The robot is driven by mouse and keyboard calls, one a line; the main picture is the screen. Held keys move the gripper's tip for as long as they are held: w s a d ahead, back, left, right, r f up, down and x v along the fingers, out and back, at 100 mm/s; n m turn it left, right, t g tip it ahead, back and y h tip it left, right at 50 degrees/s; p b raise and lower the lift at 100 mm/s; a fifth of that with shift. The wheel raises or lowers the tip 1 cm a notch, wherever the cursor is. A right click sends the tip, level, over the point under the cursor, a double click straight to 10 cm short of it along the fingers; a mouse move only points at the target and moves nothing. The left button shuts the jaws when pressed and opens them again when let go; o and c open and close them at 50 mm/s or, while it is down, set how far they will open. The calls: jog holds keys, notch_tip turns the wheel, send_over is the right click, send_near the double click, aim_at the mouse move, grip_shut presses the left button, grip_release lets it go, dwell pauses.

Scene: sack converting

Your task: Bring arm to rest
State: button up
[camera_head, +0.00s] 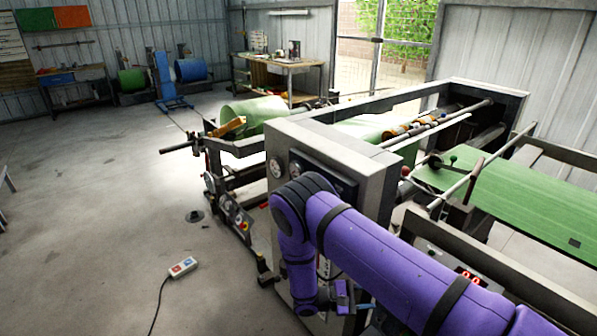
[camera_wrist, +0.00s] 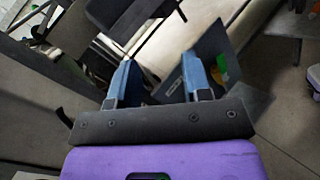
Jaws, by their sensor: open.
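My purple arm (camera_head: 385,250) reaches in from the lower right of the head view, in front of the grey machine cabinet, and bends downward at its far end. In the wrist view my gripper (camera_wrist: 160,72) has two blue fingers standing apart, with nothing held between them. In the head view the gripper's end is small and partly hidden low beside the cabinet, so its fingers are not clear there.
The sack machine's grey cabinet (camera_head: 340,150) stands close behind my arm. A green sheet (camera_head: 530,200) lies on the right side. A green roll (camera_head: 255,112) sits at the far end. A pendant box (camera_head: 183,267) with a cable lies on the floor. Left floor is mostly clear.

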jog(key=d+r+m+g+y, duration=0.25)
jog(key=r+m+y, duration=0.2)
jog(key=r, duration=1.35)
jog(key=d+r+m+g+y, duration=0.2)
jog(key=d+r+m+y, duration=0.3)
jog(key=r, duration=1.2)
jog(key=s+d+r+m+t+y, duration=0.1)
jog(key=s+d+r+t+y, duration=0.15)
jog(key=s+r+y, duration=0.65)
jog(key=s+r+m+t, duration=0.1)
jog(key=s+r+t, duration=0.2)
jog(key=s+r, duration=0.2)
jog(key=s+r+m+t, duration=0.1)
jog(key=s+r+t, duration=0.3)
jog(key=s, duration=0.7)
jog(key=shift+d+r, duration=0.25)
jog(key=shift+r, duration=0.9)
jog(key=shift+s, duration=0.15)
